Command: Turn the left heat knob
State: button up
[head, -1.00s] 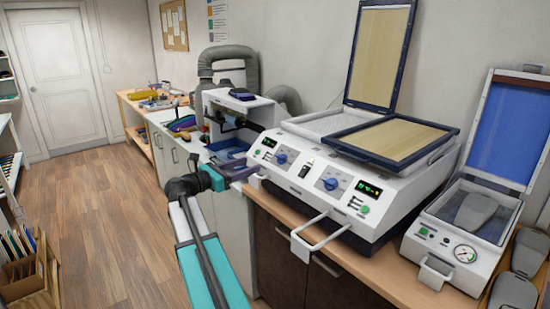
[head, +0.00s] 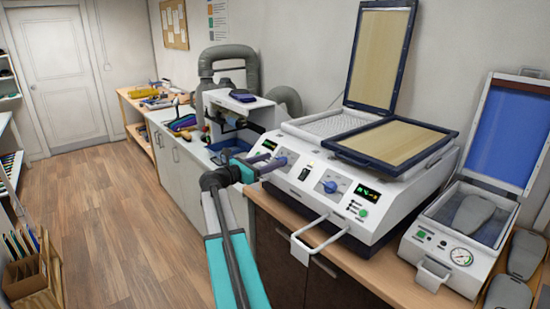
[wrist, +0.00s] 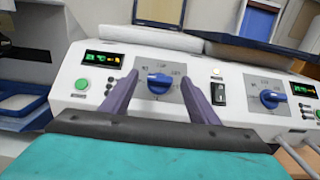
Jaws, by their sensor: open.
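The left heat knob (wrist: 159,83) is a round blue dial on a grey scale plate on the machine's sloped white front panel. In the wrist view it lies between the two purple fingers of my gripper (wrist: 160,88), which are open with one finger to each side. I cannot tell whether the fingers reach around it or stop short of the panel. In the head view my gripper (head: 270,166) is at the left part of the panel and partly covers the left knob (head: 282,161). The heating machine (head: 400,203) stands on the wooden counter.
The right heat knob (wrist: 270,99) and a black switch (wrist: 218,94) are to the right on the panel. A green button (wrist: 82,84) and a lit display (wrist: 103,58) are to the left. A white handle (head: 318,243) juts out in front. A vacuum press (head: 450,250) stands at right.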

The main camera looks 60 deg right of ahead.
jog(key=shift+p+x, duration=0.3)
jog(key=shift+x, duration=1.2)
jog(key=shift+a, duration=0.1)
jog(key=shift+c, duration=0.5)
jog(key=c, duration=0.9)
